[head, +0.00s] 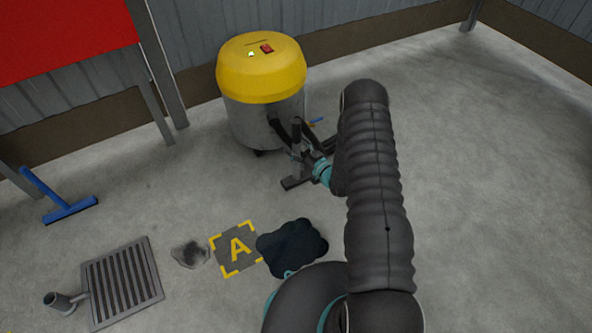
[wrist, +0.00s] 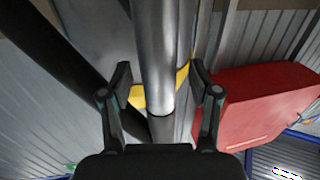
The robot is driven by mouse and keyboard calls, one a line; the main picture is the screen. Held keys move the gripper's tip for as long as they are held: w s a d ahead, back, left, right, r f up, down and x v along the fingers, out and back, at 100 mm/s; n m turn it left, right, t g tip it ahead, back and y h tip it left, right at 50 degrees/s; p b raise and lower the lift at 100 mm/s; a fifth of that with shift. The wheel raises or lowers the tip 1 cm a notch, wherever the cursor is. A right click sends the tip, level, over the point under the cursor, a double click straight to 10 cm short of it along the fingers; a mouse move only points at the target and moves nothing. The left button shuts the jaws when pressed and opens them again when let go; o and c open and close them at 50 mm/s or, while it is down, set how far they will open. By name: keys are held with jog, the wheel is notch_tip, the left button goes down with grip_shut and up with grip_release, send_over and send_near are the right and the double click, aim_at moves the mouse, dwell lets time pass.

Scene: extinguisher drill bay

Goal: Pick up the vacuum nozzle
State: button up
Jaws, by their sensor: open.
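The vacuum (head: 262,100) has a yellow lid and a grey drum, and stands near the back wall in the head view. What looks like the vacuum nozzle (head: 296,138), a dark upright tube, stands at its front right, partly hidden by my arm. A dark flat foot (head: 295,183) lies on the floor below it. In the wrist view a grey metal tube (wrist: 157,50) with a darker lower section runs between the fingers of my gripper (wrist: 160,82). The fingers are open on either side of it, with gaps showing. In the head view my gripper (head: 308,158) is at the tube, small and partly hidden.
A black puddle (head: 291,247) lies beside the yellow A marking (head: 238,249), with a small grey stain (head: 190,254) to its left. A floor grate (head: 122,282) and a blue squeegee (head: 68,209) are at left. A red panel (head: 62,38) stands behind. Floor at right is clear.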

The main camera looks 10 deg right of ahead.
grip_shut()
dwell(0.3)
